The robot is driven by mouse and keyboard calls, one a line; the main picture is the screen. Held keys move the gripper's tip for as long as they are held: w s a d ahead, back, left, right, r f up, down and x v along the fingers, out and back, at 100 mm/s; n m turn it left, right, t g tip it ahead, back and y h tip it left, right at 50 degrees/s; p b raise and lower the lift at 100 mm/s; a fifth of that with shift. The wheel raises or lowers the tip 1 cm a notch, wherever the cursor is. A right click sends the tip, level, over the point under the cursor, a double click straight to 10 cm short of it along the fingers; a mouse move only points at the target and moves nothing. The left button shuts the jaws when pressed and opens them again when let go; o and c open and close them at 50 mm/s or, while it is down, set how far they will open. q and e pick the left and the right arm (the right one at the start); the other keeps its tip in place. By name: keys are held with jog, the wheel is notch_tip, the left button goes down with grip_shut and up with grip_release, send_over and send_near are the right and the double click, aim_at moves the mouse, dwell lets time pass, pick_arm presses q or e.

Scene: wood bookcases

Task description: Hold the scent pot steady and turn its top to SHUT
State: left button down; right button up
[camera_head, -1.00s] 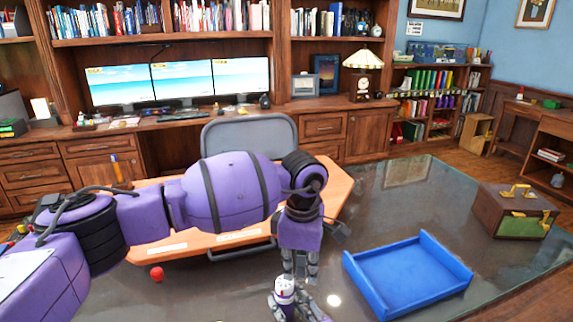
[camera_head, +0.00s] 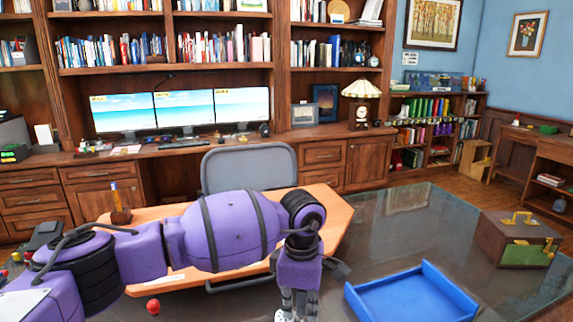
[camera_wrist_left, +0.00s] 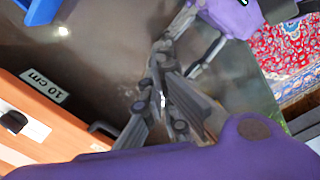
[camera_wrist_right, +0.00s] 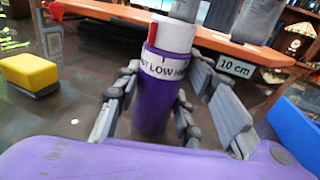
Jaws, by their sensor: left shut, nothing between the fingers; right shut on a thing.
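The scent pot (camera_wrist_right: 153,95) is upright in the right wrist view, with a purple body, a white lettered band with "LOW" readable, and a white top (camera_wrist_right: 174,35) bearing a red mark. My right gripper (camera_wrist_right: 156,105) is shut on the purple body, with fingers on both sides. My left gripper (camera_head: 295,302) points down at the bottom edge of the head view. Its grey fingers (camera_wrist_left: 160,92) are shut with nothing between them. A grey part stands over the pot's top in the right wrist view. The pot is mostly cut off in the head view.
A blue tray (camera_head: 352,300) and a brown-green box (camera_head: 490,240) stand right on the dark glossy table. An orange board (camera_head: 330,205) lies behind my left arm. A red ball-like thing (camera_head: 153,307) is at front left. A yellow block (camera_wrist_right: 28,72) shows in the right wrist view.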

pick_arm(q)
jog(key=shift+a+f, duration=0.6)
jog(key=shift+a, duration=0.2)
pick_arm(e)
jog(key=shift+s+f, duration=0.1)
jog(key=shift+f, duration=0.05)
pick_arm(q)
jog(key=shift+s, duration=0.6)
dwell(0.4)
notch_tip(320, 180, up, 7)
jog(key=d, duration=0.1)
jog(key=shift+f, duration=0.2)
dwell(0.4)
